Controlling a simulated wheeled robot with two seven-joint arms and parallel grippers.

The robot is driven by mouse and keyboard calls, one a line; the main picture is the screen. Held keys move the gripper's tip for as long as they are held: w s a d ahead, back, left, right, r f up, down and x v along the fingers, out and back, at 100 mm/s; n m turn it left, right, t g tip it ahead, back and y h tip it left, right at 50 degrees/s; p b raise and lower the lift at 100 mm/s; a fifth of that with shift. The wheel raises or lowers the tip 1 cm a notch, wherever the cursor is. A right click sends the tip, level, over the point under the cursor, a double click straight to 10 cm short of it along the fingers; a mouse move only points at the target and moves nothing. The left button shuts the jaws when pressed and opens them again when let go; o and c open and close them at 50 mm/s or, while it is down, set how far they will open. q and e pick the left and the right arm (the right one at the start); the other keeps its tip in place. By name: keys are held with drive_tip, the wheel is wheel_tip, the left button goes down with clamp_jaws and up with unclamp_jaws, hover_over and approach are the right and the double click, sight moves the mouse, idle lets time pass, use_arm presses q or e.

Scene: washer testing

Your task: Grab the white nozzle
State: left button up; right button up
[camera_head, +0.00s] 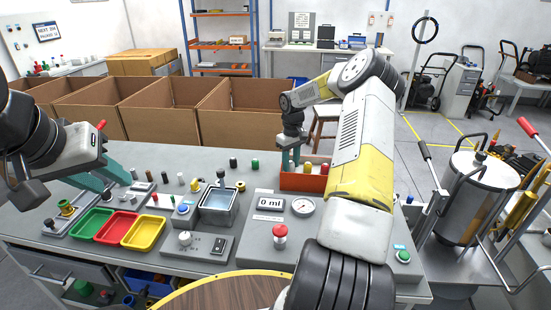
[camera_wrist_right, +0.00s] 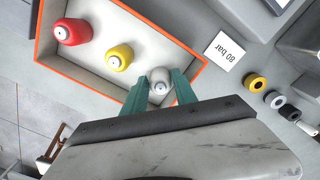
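The white nozzle (camera_wrist_right: 160,75) stands in the orange-rimmed tray (camera_wrist_right: 192,56), beside a yellow nozzle (camera_wrist_right: 120,57) and a red one (camera_wrist_right: 72,31). My right gripper (camera_wrist_right: 160,84) points down into the tray, with its green fingers apart on either side of the white nozzle; whether they touch it is unclear. In the head view my right gripper (camera_head: 290,160) is at the left end of the tray (camera_head: 303,183), and I cannot make out the white nozzle there. My left gripper (camera_head: 116,186) is open and empty above the left of the table.
Green (camera_head: 90,224), red (camera_head: 116,227) and yellow (camera_head: 144,232) trays sit on the table's left. A water basin (camera_head: 219,203), dial gauge (camera_head: 303,206) and red button (camera_head: 280,233) stand mid-table. Cardboard boxes (camera_head: 168,116) line the back. A metal tank (camera_head: 474,195) stands at right.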

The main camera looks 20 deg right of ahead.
clamp_jaws()
drive_tip(key=shift+r, duration=0.1)
